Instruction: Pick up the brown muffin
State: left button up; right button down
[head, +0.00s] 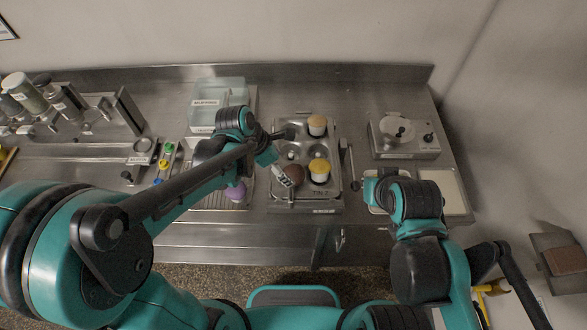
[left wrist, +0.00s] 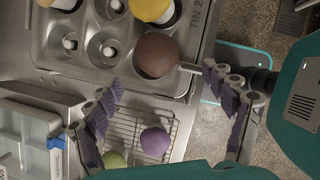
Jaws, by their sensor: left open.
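The brown muffin (head: 296,176) sits at the front left of the metal muffin tin (head: 327,203). In the left wrist view the brown muffin (left wrist: 157,55) is a round brown top at the tin's edge (left wrist: 150,88). My left gripper (head: 280,175) is just left of the muffin in the head view and partly overlaps it. In the left wrist view my left gripper (left wrist: 165,108) has its fingers spread wide, with nothing held between them; the muffin is beyond them, toward the top.
A yellow-topped muffin (head: 319,166) and a tan-topped one (head: 316,123) stand in the tin. A purple muffin (left wrist: 155,140) and a green one (left wrist: 113,160) are on a wire rack (left wrist: 180,125). A clear bin (head: 201,121) and a scale-like device (head: 405,145) flank the tin.

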aim_at(290, 172)
pick_arm(q)
jog(key=x, duration=0.2)
jog(key=b+x, duration=0.1)
jog(key=x, duration=0.4)
jog(key=shift+w+d+f+b, duration=0.2)
jog(key=shift+w+f+b, duration=0.05)
jog(key=shift+w+b, duration=0.15)
jog(key=c, duration=1)
